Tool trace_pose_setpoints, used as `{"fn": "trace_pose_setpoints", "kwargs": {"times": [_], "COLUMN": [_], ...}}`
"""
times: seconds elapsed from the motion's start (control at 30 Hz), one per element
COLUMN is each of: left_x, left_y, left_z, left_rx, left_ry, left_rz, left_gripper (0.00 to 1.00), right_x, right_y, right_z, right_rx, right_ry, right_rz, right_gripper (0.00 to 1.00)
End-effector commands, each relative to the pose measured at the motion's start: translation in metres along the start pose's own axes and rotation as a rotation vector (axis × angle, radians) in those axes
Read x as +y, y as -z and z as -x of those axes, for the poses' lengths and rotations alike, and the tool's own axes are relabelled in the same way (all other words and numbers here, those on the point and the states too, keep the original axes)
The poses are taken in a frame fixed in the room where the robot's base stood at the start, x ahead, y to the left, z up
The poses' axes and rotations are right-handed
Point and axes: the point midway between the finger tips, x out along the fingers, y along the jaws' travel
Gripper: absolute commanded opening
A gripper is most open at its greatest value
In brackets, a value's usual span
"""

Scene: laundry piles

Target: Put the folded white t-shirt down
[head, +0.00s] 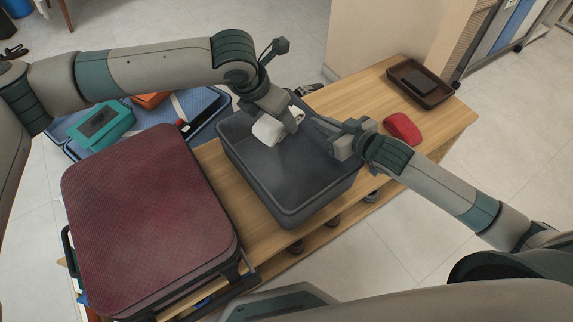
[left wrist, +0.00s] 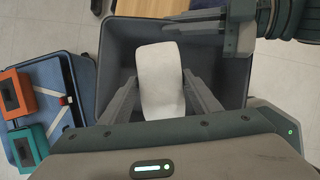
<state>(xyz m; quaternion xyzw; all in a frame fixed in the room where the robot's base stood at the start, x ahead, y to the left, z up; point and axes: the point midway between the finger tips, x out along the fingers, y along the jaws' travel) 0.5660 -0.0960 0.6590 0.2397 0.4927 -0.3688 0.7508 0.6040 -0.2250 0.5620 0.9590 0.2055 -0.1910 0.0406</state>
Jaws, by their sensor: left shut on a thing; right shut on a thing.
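The folded white t-shirt (head: 270,130) is a small white bundle at the far end of the dark grey bin (head: 290,217). My left gripper (head: 288,120) is shut on it from above. In the left wrist view the t-shirt (left wrist: 159,68) lies between the two fingers, with the bin's inside around it. I cannot tell whether it touches the bin floor. My right gripper (head: 333,134) is shut at the bin's right rim, seemingly on the bin wall; its fingertips are partly hidden. It also shows at the top right of the left wrist view.
A wooden bench (head: 345,88) carries the bin, a red folded cloth (head: 403,128) and a brown tray (head: 417,84) with a dark item. A dark red suitcase (head: 148,222) stands left of the bin. Behind it an open blue case (head: 205,105) holds teal and orange boxes.

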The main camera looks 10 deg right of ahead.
Motion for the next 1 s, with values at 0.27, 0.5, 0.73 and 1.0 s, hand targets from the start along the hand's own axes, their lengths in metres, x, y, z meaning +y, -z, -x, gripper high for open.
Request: {"fn": "trace_pose_setpoints", "kwargs": {"times": [0.27, 0.5, 0.73, 1.0], "left_x": [-0.068, -0.079, -0.078, -0.078], "left_y": [0.039, 0.049, 0.049, 0.057], "left_z": [0.009, 0.010, 0.010, -0.008], "left_rx": [-0.004, -0.006, -0.006, -0.004], "left_ry": [0.082, 0.098, 0.098, 0.099], "left_rz": [-0.188, -0.221, -0.219, -0.218], "left_gripper": [0.31, 0.31, 0.31, 0.31], "right_x": [0.001, 0.001, 0.001, 0.001], "right_y": [-0.001, 0.000, 0.000, 0.000], "right_z": [0.000, 0.000, 0.000, 0.000], "right_rx": [-0.001, -0.001, -0.001, -0.001], "right_ry": [-0.002, -0.002, -0.001, -0.001], "right_rz": [0.002, 0.002, 0.002, 0.002], "right_gripper": [0.00, 0.00, 0.00, 0.00]}}
